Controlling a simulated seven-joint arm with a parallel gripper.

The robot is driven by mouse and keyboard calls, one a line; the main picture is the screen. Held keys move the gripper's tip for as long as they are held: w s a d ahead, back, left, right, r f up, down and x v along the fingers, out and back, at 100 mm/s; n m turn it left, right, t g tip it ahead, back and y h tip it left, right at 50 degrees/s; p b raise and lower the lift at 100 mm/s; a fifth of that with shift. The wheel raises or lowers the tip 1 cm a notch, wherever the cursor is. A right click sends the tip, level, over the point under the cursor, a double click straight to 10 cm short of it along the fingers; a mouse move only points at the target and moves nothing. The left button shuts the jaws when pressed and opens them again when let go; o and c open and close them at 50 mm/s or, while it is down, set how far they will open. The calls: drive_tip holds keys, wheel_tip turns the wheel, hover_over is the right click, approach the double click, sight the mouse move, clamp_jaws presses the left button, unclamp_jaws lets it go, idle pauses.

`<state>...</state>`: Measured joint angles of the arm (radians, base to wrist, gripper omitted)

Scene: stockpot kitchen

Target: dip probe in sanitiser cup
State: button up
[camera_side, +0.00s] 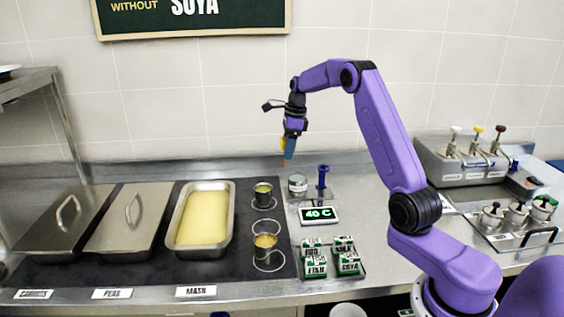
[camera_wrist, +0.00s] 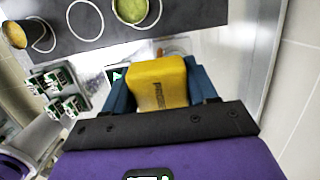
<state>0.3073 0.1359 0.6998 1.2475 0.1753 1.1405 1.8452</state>
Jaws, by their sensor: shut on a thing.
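My gripper (camera_side: 289,140) hangs in the air above the back of the counter, its blue fingers shut on the yellow probe (camera_wrist: 158,82). In the side view the probe (camera_side: 287,157) points down, with its lower end free in the air. A small metal cup with a pale label (camera_side: 298,185), which looks like the sanitiser cup, stands on the counter below and slightly right of the probe. The probe is well above this cup and apart from it. In the wrist view I cannot make out the cup; the probe and gripper cover the middle.
A blue upright holder (camera_side: 323,178) stands right of the cup, behind a 40 C display (camera_side: 319,214). Pots of green (camera_side: 263,193) and orange (camera_side: 265,246) food stand left on a dark mat beside a mash tray (camera_side: 204,223). Labelled blocks (camera_side: 314,265) sit in front.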

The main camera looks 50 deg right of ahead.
drive_tip(key=s+d, duration=0.2)
drive_tip(key=d, duration=0.3)
wheel_tip(320, 180, down, 8)
drive_tip(key=shift+f, duration=0.2)
idle(0.4)
drive_tip(key=shift+r, duration=0.1)
idle(2.5)
wheel_tip(320, 180, up, 9)
idle(1.1)
idle(0.4)
